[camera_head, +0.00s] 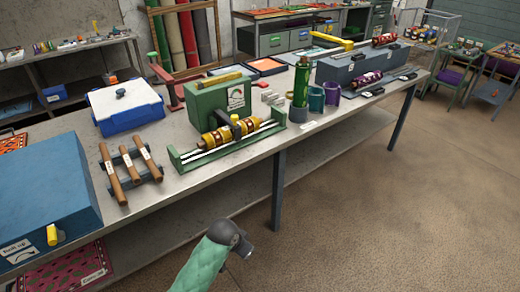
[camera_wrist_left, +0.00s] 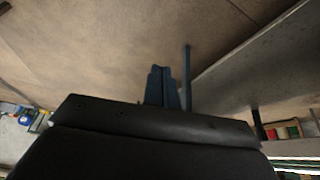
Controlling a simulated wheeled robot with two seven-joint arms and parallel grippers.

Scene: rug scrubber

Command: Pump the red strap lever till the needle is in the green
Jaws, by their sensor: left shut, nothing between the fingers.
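The dial is too small to read a needle or a green zone. My left gripper (camera_wrist_left: 163,88) shows in the left wrist view with its blue fingers together, empty, over bare floor and away from the bench top. My right gripper is in neither view.
A long grey workbench (camera_head: 80,130) runs across the scene. A yellow-and-brown roller (camera_head: 222,133) sits in a green frame at its front. Floor in front is clear.

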